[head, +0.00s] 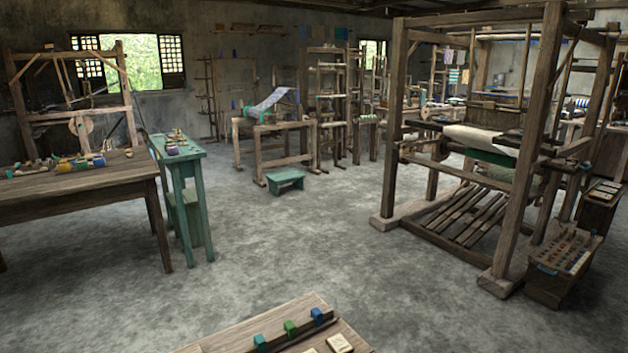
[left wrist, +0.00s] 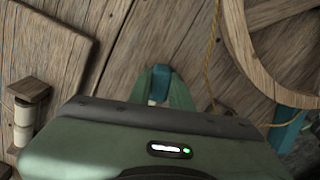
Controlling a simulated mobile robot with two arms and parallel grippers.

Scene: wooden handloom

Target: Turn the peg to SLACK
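In the left wrist view, the green body of my left gripper fills the lower part. Its fingers (left wrist: 160,85) reach forward and lean in towards each other over weathered wood. A small teal piece (left wrist: 161,73) shows at the fingertips. I cannot tell whether it is held, touched or only behind them, or whether it is the peg. No SLACK marking can be read. My right gripper is in neither view. In the head view, a large wooden loom (head: 543,150) stands at the right, and no peg can be made out on it.
The wrist view shows a wooden wheel rim (left wrist: 247,55), a cord (left wrist: 212,60), a spool (left wrist: 24,120) and another teal piece (left wrist: 290,122). In the head view, a bench with coloured blocks (head: 290,327) is near, a table (head: 80,190) is left, and the middle floor (head: 290,240) is clear.

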